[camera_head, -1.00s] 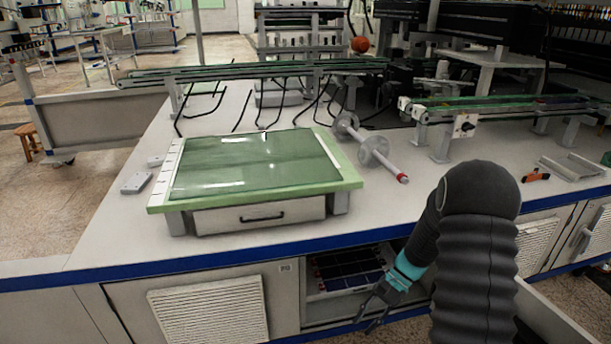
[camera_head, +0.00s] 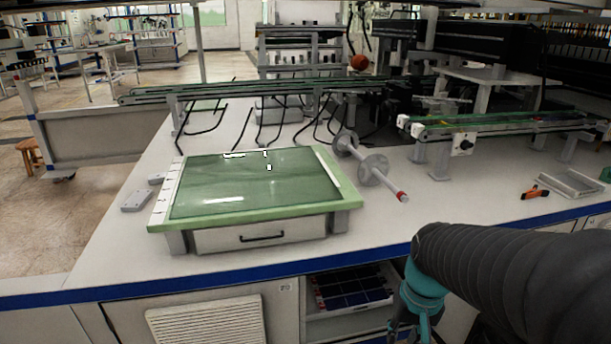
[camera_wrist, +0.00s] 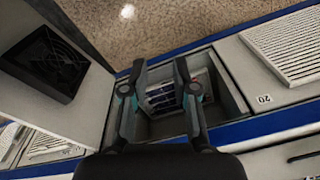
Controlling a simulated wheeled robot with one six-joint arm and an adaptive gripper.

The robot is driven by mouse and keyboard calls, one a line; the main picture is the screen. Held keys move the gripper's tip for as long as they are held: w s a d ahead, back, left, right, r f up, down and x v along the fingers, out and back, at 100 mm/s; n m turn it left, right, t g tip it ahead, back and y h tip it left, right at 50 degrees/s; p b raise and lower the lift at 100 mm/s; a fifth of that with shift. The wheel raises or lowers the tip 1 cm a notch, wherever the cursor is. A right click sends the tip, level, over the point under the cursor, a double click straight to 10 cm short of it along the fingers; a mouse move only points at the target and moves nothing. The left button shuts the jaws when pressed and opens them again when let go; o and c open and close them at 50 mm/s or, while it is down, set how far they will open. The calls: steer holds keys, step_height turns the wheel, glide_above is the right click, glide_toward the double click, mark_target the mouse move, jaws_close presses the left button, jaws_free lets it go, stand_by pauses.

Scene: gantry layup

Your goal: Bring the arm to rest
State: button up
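My arm comes in from the right edge of the head view. My gripper (camera_head: 408,333) points down at the bottom of that view, in front of the open cabinet space, and its tips are partly cut off by the frame. In the wrist view my gripper (camera_wrist: 158,75) shows two fingers spread apart with nothing between them. Beyond the fingers is an open compartment (camera_wrist: 235,95) holding dark blue panels (camera_wrist: 165,98); the panels also show in the head view (camera_head: 352,288).
The white bench (camera_head: 250,262) with a blue edge carries a green glass-topped box (camera_head: 255,190), a roller (camera_head: 372,168) and an orange-black tool (camera_head: 535,192). Conveyor rails (camera_head: 500,124) stand behind. A louvred panel (camera_wrist: 285,45) lies beside the compartment. The floor (camera_wrist: 150,20) shows beyond it.

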steer(key=s+a+r+n+t, duration=0.1)
steer(key=s+a+r+t, duration=0.1)
steer(key=s+r+t, duration=0.2)
steer(key=s+r, duration=0.3)
steer(key=r, duration=0.3)
steer(key=shift+n+t+h, duration=0.3)
steer(key=shift+t, duration=0.1)
steer(key=shift+s+a, duration=0.1)
